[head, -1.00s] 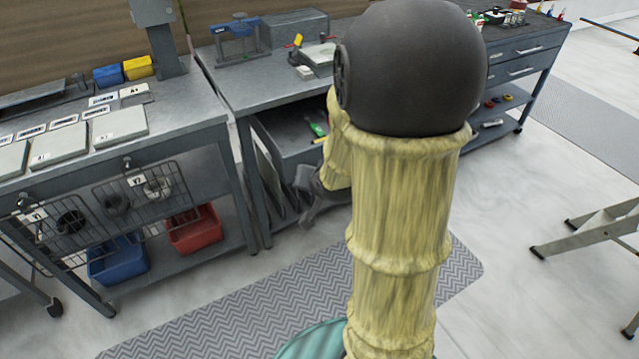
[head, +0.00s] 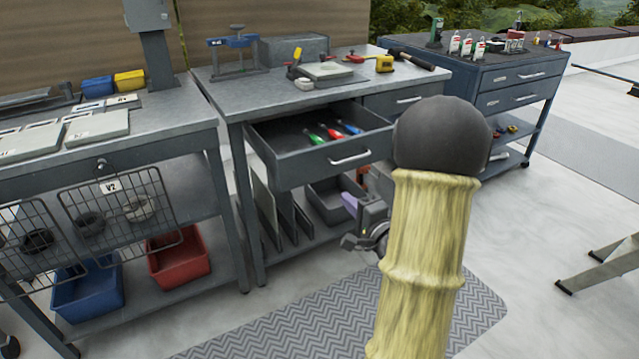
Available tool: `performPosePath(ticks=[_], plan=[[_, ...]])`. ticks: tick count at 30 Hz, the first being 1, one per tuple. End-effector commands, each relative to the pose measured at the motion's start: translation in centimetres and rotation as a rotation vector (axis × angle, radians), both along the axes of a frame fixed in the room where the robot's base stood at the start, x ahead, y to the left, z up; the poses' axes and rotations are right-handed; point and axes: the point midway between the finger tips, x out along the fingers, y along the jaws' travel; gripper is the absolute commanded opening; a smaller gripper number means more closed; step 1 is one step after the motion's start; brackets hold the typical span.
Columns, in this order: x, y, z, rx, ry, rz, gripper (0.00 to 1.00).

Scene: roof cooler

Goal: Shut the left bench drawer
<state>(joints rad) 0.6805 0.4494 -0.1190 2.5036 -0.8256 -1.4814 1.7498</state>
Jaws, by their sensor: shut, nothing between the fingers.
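The left bench drawer (head: 300,166) is grey and stands pulled out from under the middle workbench top (head: 270,93). A pale bar handle (head: 350,158) is on its front. Several screwdrivers (head: 315,138) with green, red and blue handles lie inside it. My gripper (head: 350,242) is low in front of the bench, below the drawer's front and apart from its handle. It is shut and empty. My forearm hides part of the space to its right.
The right drawer (head: 400,101) of this bench is closed. A lower shelf holds upright panels and a grey bin (head: 328,205). A wire-basket bench (head: 120,200) stands at left, a drawer cabinet (head: 510,90) at right. Floor with a grey mat (head: 300,320) is open in front.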

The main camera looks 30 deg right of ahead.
Motion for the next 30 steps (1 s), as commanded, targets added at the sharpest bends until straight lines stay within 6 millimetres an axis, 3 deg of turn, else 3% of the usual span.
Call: performPosePath(ticks=[8, 13, 30], plan=[[0.1, 0.0, 0.1, -0.003, 0.002, 0.000, 0.00], [1.3, 0.1, 0.0, -0.004, 0.001, 0.001, 0.00], [10.9, 0.5, -0.2, -0.005, 0.001, 0.002, 0.00]])
